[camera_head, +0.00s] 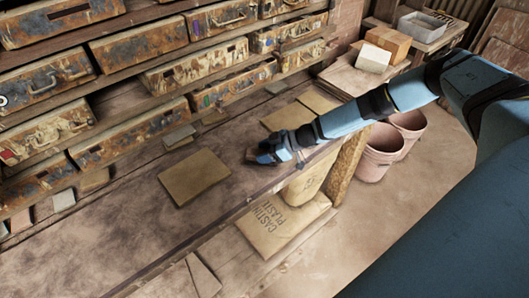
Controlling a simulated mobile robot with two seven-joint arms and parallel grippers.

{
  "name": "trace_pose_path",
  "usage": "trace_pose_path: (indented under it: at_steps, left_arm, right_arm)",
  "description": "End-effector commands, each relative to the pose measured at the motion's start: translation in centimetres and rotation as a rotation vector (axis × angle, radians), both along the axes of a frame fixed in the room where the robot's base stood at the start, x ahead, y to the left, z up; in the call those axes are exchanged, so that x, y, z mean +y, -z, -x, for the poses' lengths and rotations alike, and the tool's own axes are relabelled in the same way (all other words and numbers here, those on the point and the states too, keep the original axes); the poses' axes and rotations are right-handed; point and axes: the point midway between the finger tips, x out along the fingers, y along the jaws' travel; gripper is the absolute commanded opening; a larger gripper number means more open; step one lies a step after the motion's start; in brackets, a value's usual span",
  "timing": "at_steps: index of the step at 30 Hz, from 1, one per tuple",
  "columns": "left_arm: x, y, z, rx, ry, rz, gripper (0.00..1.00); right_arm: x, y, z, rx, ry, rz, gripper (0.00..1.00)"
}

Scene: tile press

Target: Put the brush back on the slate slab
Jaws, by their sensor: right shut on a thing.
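My right gripper (259,157) reaches in from the right over the front edge of the workbench. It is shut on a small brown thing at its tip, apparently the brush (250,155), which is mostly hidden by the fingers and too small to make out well. A grey flat slab (179,137), possibly the slate slab, lies at the back of the bench below the drawers, left of and beyond the gripper. I cannot tell for sure that it is the slate one. My left gripper is not in view.
A tan square tile (195,178) lies on the workbench (110,225) left of my gripper. Rusty metal drawers (145,130) line the back. Below the front edge are plaster bags (285,225) and pink pots (378,155). The bench's left part is mostly clear.

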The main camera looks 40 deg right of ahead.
Motion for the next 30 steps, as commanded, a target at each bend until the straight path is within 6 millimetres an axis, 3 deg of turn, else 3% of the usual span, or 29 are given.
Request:
trace_pose_path:
  at_steps: [12, 13, 15, 16, 26, 30]
  left_arm:
    - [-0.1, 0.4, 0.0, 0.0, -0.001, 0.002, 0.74]
    - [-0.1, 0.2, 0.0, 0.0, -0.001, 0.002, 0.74]
    - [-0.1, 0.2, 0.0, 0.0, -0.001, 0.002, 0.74]
    - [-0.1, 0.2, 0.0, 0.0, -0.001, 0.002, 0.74]
    - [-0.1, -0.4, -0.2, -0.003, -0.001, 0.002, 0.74]
    - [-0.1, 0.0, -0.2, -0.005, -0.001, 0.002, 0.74]
  right_arm:
    - [0.0, 1.0, 0.0, -0.001, 0.0, -0.001, 0.0]
    - [0.0, 0.8, 0.0, -0.001, 0.0, -0.001, 0.55]
    - [0.0, 0.8, 0.0, -0.001, 0.0, -0.001, 0.71]
    - [0.0, 0.8, 0.0, 0.0, 0.0, 0.0, 0.74]
    - [0.0, 0.1, 0.0, -0.001, -0.001, 0.0, 0.74]
    - [-1.4, -0.7, 1.0, -0.003, 0.001, 0.001, 0.74]
